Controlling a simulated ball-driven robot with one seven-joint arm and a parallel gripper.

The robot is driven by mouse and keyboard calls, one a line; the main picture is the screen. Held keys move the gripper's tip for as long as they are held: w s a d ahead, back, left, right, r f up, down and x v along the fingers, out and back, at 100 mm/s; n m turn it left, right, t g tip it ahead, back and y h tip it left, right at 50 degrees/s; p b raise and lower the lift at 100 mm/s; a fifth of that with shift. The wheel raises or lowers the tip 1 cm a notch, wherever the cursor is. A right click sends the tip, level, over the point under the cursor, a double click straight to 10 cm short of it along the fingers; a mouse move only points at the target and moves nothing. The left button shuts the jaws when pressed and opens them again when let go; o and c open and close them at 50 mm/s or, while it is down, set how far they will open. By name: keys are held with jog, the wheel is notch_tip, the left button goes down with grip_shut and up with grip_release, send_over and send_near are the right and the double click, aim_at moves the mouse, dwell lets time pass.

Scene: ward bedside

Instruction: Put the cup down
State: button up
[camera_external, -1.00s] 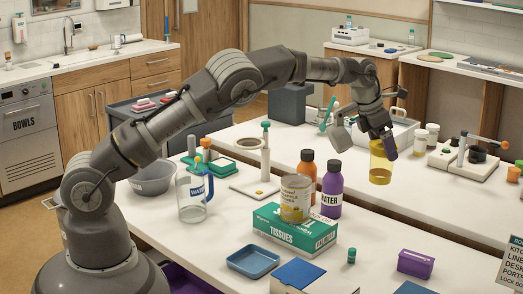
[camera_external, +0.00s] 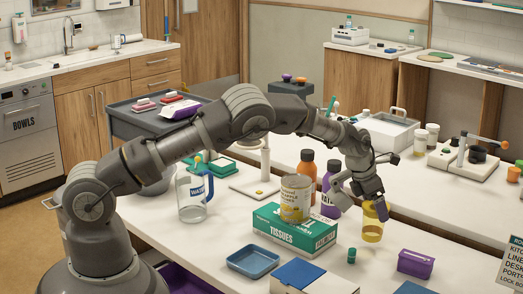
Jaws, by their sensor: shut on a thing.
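The cup (camera_external: 372,228) is a see-through yellow tumbler, upright, over the near white table (camera_external: 385,278) towards the right. My gripper (camera_external: 366,208) is shut on its upper part, with a finger showing at the right of the rim. The gripper hides part of the cup's top. I cannot tell whether the cup's base touches the table or hangs just above it.
Close by are a small green-capped bottle (camera_external: 351,256), a purple tub (camera_external: 415,262), a green tissue box (camera_external: 294,232) with a can (camera_external: 295,198) on it, and orange (camera_external: 307,170) and purple (camera_external: 331,190) bottles.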

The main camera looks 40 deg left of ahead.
notch_tip(320, 180, down, 3)
jog(key=shift+f+b, duration=0.15)
jog(key=shift+b, duration=0.25)
jog(key=o, duration=1.2)
jog(key=s+a+r+m+t+p, duration=0.15)
jog(key=a+r+m, duration=0.4)
jog(key=r, duration=0.95)
jog(key=s+a+r+m+t+p, duration=0.15)
jog(key=a+r+m, duration=0.4)
jog(key=r, duration=0.95)
jog(key=s+a+r+m+t, duration=0.3)
jog(key=a+r, duration=0.4)
jog(key=r, duration=0.8)
jog(key=s+a+r+m+t+y, duration=0.1)
jog(key=s+a+r+m+t, duration=0.1)
jog(key=s+r+m, duration=0.3)
jog(key=s+a+r+m+t, duration=0.1)
jog(key=s+a+r+m, duration=0.4)
jog(key=r, duration=0.6)
jog(key=s+a+r+m+t+y, duration=0.1)
jog(key=s+a+r+m, duration=0.3)
jog(key=s+r, duration=0.4)
jog(key=shift+s+r+m+t+y, duration=0.4)
jog(key=shift+m+t, duration=0.2)
jog(key=shift+t, duration=0.2)
